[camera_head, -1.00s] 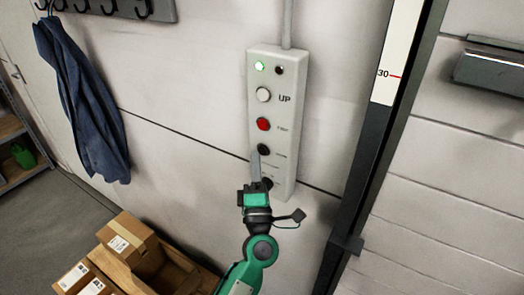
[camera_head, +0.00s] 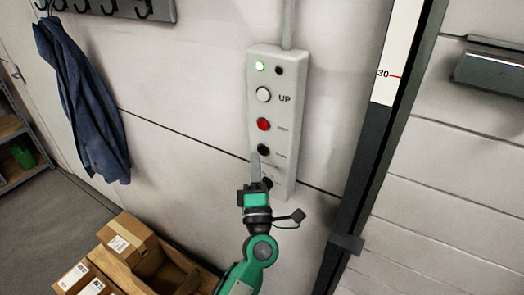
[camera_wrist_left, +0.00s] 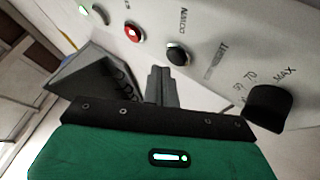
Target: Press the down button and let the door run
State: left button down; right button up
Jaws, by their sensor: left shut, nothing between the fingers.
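A pale control box (camera_head: 286,135) is mounted on the wall in the head view. It has a white UP button (camera_head: 263,94), a red button (camera_head: 263,124) and a black down button (camera_head: 264,150) below that. My left gripper (camera_head: 256,158) is shut and empty, its fingertips just below and left of the black button. In the left wrist view the closed fingers (camera_wrist_left: 160,82) point up beside the black button (camera_wrist_left: 177,54), with a visible gap in the picture. A black knob (camera_wrist_left: 268,105) is to their right. My right gripper is not in view.
A green lamp (camera_head: 260,66) is lit atop the box. A dark door rail (camera_head: 365,165) with a scale strip (camera_head: 396,60) stands to the right, beside pale door slats (camera_head: 450,190). Cardboard boxes (camera_head: 135,245) are lower left; a blue coat (camera_head: 85,105) hangs on the left.

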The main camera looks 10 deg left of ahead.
pick_arm(q)
jog(key=shift+w, duration=0.2)
dwell(0.5)
jog(key=shift+w+d, duration=0.15)
jog(key=shift+w, duration=0.05)
